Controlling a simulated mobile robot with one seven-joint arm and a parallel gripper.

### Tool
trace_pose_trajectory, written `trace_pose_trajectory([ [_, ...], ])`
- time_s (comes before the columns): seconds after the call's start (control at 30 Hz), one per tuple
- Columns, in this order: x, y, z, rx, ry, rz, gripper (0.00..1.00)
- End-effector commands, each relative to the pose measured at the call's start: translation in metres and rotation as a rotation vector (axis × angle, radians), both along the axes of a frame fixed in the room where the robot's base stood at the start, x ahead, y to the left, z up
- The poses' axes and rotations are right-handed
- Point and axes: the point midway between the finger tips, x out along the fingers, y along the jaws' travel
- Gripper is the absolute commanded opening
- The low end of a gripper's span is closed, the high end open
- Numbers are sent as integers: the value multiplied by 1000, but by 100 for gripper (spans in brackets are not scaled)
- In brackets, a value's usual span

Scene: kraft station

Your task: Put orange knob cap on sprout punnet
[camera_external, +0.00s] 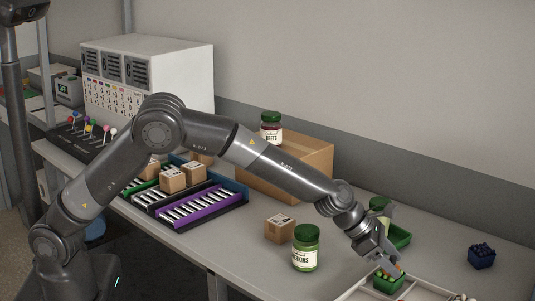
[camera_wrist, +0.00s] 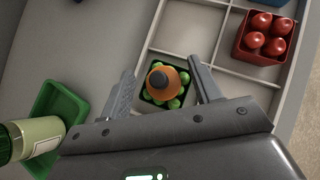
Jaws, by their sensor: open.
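The orange knob cap (camera_wrist: 174,77), with a dark round top, lies over the green sprouts in the sprout punnet (camera_wrist: 147,97) in the wrist view. It appears to rest on them. The punnet stands in a compartment of the pale divided tray (camera_wrist: 196,32). In the external view the punnet (camera_external: 388,285) is at the front right, under my gripper (camera_external: 391,264). My gripper (camera_wrist: 162,82) is open in the wrist view, with one finger on each side of the cap and visible space between cap and fingers.
A red punnet of red produce (camera_wrist: 262,44) occupies another tray compartment. A green bin (camera_wrist: 63,102) with a green-lidded jar (camera_wrist: 35,137) is beside the tray. A gherkins jar (camera_external: 306,250), a small carton (camera_external: 280,228) and a blue punnet (camera_external: 481,257) stand on the table.

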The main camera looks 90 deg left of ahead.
Motion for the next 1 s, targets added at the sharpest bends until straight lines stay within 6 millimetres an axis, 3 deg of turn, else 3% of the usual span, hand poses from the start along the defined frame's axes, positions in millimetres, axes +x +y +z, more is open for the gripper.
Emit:
trace_pose_trajectory([
  [0.33,-7,2,12,-1,-2,0,58],
  [0.7,-52,13,59,-1,-3,0,58],
  [1.0,-78,21,84,0,-1,0,58],
])
